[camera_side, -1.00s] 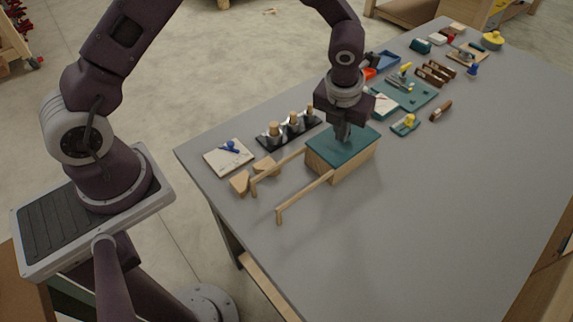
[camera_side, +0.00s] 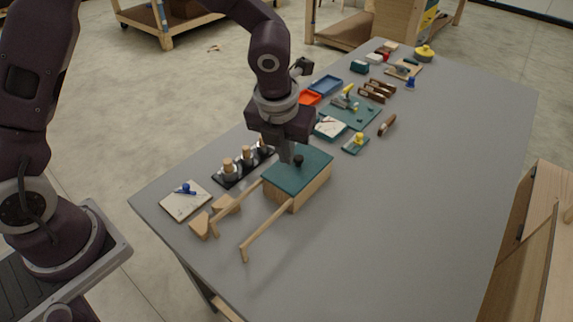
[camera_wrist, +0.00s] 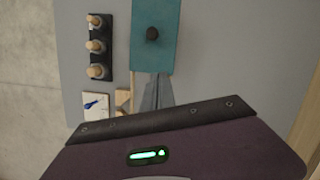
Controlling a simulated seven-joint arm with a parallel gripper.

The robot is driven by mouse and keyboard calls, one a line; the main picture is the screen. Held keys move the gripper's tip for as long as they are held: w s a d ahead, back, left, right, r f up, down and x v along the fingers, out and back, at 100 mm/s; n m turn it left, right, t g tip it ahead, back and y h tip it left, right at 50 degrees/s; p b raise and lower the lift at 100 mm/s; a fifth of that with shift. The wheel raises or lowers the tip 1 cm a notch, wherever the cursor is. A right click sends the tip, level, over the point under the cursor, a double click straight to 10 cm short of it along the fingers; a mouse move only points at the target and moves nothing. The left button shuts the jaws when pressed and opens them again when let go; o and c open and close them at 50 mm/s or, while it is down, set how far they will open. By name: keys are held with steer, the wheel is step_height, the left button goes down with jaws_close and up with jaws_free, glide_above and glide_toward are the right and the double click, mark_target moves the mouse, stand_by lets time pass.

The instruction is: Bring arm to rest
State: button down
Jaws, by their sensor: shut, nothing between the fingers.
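A wooden chair form with a teal top (camera_side: 307,172) stands on the grey table, its light wooden bars (camera_side: 262,232) reaching toward the front left. A black knob (camera_side: 299,160) sits on the teal top. The teal top also shows in the wrist view (camera_wrist: 170,52), with the dark knob (camera_wrist: 152,33) on it. My gripper (camera_side: 286,158) is shut and empty, pointing down at the left part of the teal top beside the knob. In the wrist view its grey fingers (camera_wrist: 156,85) overlap the top's lower edge. I cannot tell the exact gap beneath them.
A black rack with several wooden-topped pegs (camera_side: 230,177) stands left of the form. A pale board with a blue item (camera_side: 178,207) and small wooden blocks (camera_side: 202,225) lie nearby. Teal mats, trays and tools (camera_side: 350,112) are farther back. The table's right side (camera_side: 430,200) is clear.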

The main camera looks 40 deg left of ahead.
steer(key=s+a+r+n+t+y, duration=0.1)
steer(key=s+a+r+n, duration=0.7)
steer(key=s+r+n, duration=0.55)
steer(key=s+r+n+t+h, duration=0.1)
steer(key=s+n, duration=0.4)
steer(key=n, duration=0.4)
steer(key=s+a+r+n+t+h, duration=0.1)
steer(key=s+n, duration=0.4)
steer(key=n, duration=0.5)
steer(key=shift+a+r, duration=0.2)
steer(key=shift+r, duration=0.2)
steer(key=shift+s, duration=0.1)
